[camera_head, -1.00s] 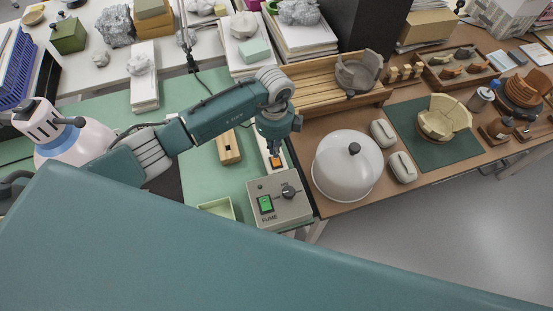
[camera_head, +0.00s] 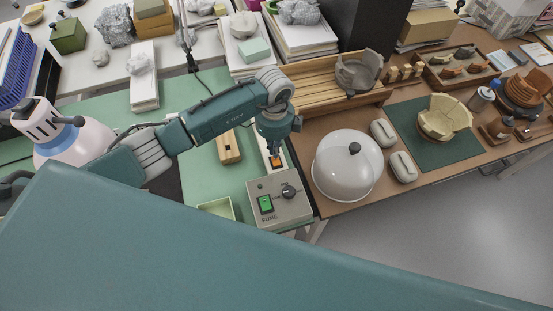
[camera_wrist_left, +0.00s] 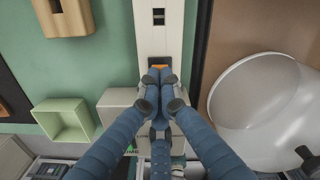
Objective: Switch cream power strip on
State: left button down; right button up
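The cream power strip (camera_wrist_left: 172,40) runs down the top middle of the left wrist view, with a dark socket and an orange switch (camera_wrist_left: 155,62) in a dark surround. In the head view the orange switch (camera_head: 277,162) shows just below my left gripper (camera_head: 273,146). In the left wrist view the blue fingers of my left gripper (camera_wrist_left: 160,76) are drawn together, with nothing visible between them. Their tips are at the switch and partly cover it. I cannot tell whether they touch it or which way it is tipped. My right gripper is not in view.
A grey FUME box (camera_head: 279,205) with a lit green switch and a knob stands just in front of the strip. A clear dome (camera_head: 345,170) stands close on the right. A wooden block (camera_head: 228,148) and a pale green tray (camera_head: 217,208) lie to the left.

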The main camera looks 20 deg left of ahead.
pick_arm(q)
jog(key=shift+s+f+b, duration=0.1)
jog(key=shift+f+b, duration=0.7)
jog(key=shift+f, duration=0.35)
dwell(0.4)
jog(key=shift+r, duration=0.1)
jog(key=shift+r+p, duration=0.7)
jog(key=shift+p, duration=0.05)
notch_tip(320, 180, up, 6)
jog(key=p, duration=0.4)
jog(key=shift+f, duration=0.2)
jog(key=shift+f, duration=0.1)
